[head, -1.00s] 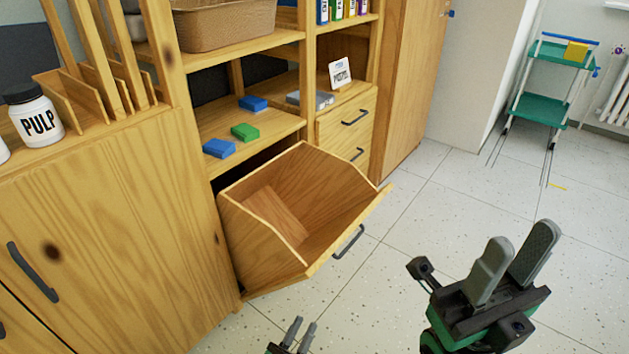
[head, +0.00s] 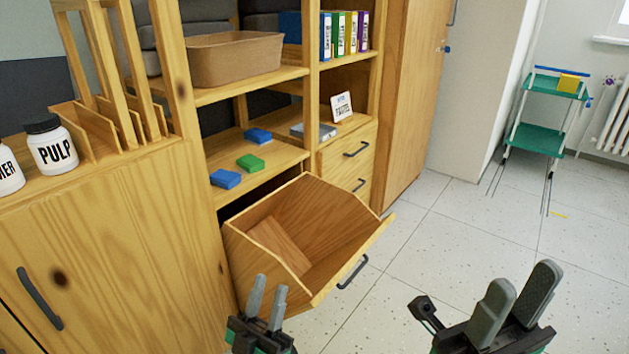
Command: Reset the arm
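My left gripper (head: 267,296) is at the bottom middle, in front of the tilted-open wooden bin drawer (head: 358,238). Its two grey fingers point up with a narrow gap between them, and nothing is held. My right gripper (head: 515,305) is at the bottom right over the floor. Its two thick grey fingers are apart and empty. The lower parts of both arms are out of the picture.
Blue blocks (head: 226,179) and a green block (head: 250,162) lie on the shelf above the open bin. A pulp jar (head: 52,146) stands on the left cabinet. A green trolley (head: 537,139) stands far right. The floor (head: 440,240) between is clear.

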